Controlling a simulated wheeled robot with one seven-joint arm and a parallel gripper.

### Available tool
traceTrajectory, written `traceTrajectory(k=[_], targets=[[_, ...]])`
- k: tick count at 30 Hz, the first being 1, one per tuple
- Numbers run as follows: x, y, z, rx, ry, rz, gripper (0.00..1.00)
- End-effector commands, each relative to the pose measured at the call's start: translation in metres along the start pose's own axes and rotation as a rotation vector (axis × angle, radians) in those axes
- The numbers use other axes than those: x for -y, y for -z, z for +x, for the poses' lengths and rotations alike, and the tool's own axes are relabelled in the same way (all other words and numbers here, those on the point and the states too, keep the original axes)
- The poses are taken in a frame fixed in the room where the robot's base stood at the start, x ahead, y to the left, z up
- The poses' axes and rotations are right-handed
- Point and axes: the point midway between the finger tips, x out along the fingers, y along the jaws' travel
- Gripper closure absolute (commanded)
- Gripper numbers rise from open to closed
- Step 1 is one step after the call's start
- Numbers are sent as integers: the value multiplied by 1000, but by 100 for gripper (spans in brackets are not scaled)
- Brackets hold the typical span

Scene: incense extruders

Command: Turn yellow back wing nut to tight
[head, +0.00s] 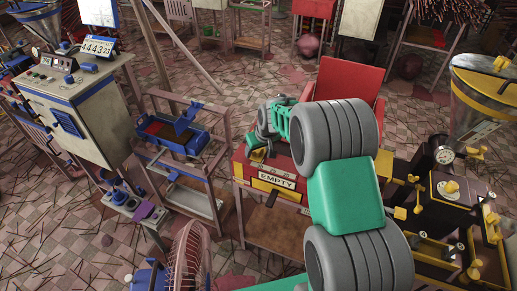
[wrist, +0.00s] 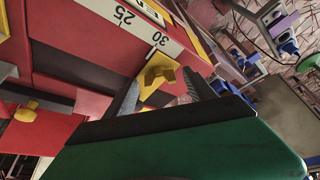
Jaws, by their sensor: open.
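A yellow wing nut (wrist: 160,74) sits on a yellow plate at the edge of a red machine (wrist: 75,45), beside a white scale (wrist: 130,22) marked 25 and 30. My gripper (wrist: 163,80) is open. Its two dark fingers stand apart, one on each side of the wing nut in the wrist view; I cannot tell whether they touch it. A second yellow wing nut (wrist: 26,111) is on the red part at the left. In the head view my gripper (head: 258,145) is over the left end of the red machine (head: 286,177), which carries an EMPTY sign. My arm hides part of this machine.
A blue tray machine (head: 172,134) on a stand is just left of the red machine. A black machine (head: 450,210) with several yellow knobs is at the right. A pink fan (head: 190,258) is in front.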

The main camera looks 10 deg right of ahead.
Motion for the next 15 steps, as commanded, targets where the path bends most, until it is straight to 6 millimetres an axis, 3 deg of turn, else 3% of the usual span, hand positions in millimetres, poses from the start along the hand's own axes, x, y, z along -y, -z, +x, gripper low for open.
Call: traceTrajectory(k=[4,15], targets=[[0,0,0,0,0,0,37],[0,0,0,0,0,0,67]])
